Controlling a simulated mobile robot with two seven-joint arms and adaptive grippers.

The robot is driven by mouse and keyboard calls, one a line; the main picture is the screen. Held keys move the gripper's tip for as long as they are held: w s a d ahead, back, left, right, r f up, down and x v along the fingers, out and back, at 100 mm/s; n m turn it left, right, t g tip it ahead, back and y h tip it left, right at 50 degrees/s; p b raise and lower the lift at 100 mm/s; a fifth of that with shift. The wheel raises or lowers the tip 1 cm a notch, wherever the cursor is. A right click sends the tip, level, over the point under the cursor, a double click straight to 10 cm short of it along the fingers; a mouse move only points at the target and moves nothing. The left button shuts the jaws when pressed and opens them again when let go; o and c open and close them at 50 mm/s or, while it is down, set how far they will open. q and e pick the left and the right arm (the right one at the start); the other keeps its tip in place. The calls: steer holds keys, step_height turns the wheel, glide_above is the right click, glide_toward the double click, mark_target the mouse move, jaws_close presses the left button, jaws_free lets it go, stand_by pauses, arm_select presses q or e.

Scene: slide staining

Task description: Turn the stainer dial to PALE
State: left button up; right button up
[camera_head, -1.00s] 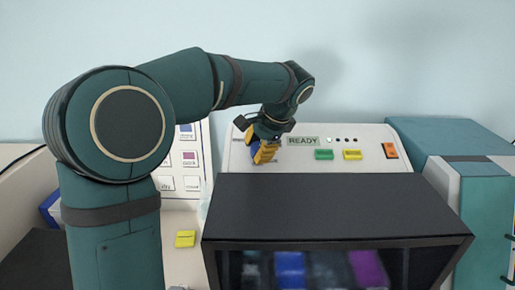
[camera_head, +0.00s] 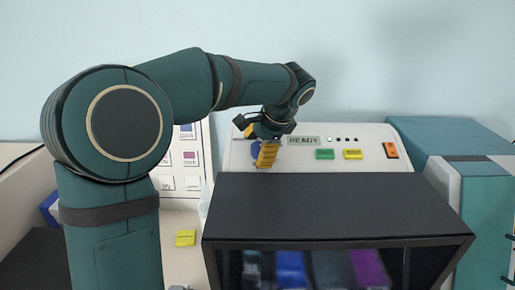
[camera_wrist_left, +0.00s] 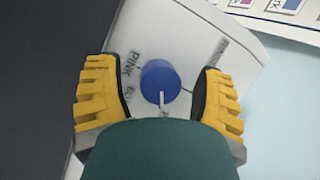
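The blue stainer dial (camera_wrist_left: 158,80) sits on the white panel in the left wrist view, with a pale pointer (camera_wrist_left: 161,98) on its lower edge. Printed words stand around it; PINK (camera_wrist_left: 136,66) is readable, and others are partly hidden. In the head view the dial (camera_head: 255,148) is mostly hidden behind my left gripper (camera_head: 259,144). The left gripper's yellow fingers stand on both sides of the dial in the wrist view, with a visible gap on each side. It is open and holds nothing. My right gripper is not in view.
The stainer's sloped white panel (camera_head: 352,134) carries a READY display (camera_head: 304,141), a green button (camera_head: 325,154), a yellow button (camera_head: 353,154) and an orange switch (camera_head: 391,150). A dark-topped cabinet (camera_head: 335,205) stands in front. A teal box (camera_head: 470,148) is at right.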

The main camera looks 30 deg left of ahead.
arm_select(q)
steer(key=v, duration=1.2)
stand_by(0.4)
